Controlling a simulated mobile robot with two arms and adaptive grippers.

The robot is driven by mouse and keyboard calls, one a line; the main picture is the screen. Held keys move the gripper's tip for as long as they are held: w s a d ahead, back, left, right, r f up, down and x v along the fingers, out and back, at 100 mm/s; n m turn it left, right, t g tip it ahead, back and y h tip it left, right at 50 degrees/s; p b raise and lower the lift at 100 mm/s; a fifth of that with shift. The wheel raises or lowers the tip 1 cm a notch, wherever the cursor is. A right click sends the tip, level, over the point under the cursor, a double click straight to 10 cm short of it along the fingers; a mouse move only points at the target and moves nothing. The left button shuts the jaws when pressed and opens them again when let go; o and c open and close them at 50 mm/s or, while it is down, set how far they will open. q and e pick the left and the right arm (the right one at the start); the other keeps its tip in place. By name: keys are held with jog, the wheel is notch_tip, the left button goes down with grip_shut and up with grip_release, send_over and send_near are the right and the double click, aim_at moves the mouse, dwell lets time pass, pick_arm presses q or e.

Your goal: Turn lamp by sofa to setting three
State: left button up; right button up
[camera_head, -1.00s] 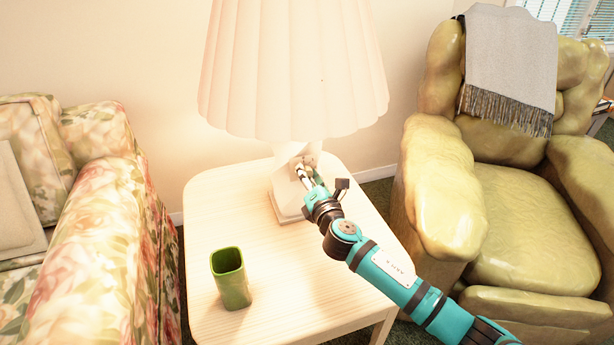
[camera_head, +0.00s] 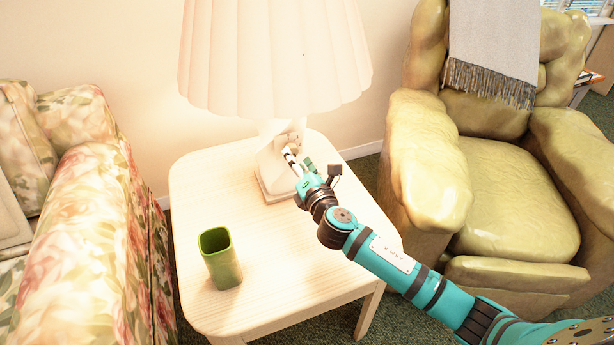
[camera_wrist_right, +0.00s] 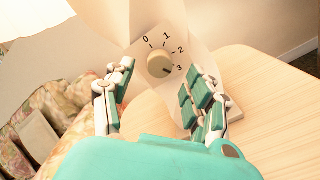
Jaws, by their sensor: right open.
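The lamp (camera_head: 275,60) has a pleated cream shade and a pale twisted base, and its shade glows. It stands on the light wooden side table (camera_head: 205,185). In the right wrist view, a round beige dial knob (camera_wrist_right: 159,64) on the lamp base is marked 0, 1, 2 and 3. A dark mark at the knob's lower right edge appears to point toward the 3. My right gripper (camera_head: 299,163) is in front of the lamp base. In the wrist view its fingers (camera_wrist_right: 158,95) are spread, with the knob beyond them and apart from them. My left gripper is not in view.
A green square cup (camera_head: 220,258) stands on the table's front left part. A floral sofa (camera_head: 85,235) is on the left, and a yellow-green armchair (camera_head: 510,195) with a grey throw (camera_head: 492,50) is on the right. The table's middle is bare.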

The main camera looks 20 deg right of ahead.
jog(key=s, duration=0.8)
jog(key=shift+s+d, duration=0.15)
jog(key=shift+s, duration=0.15)
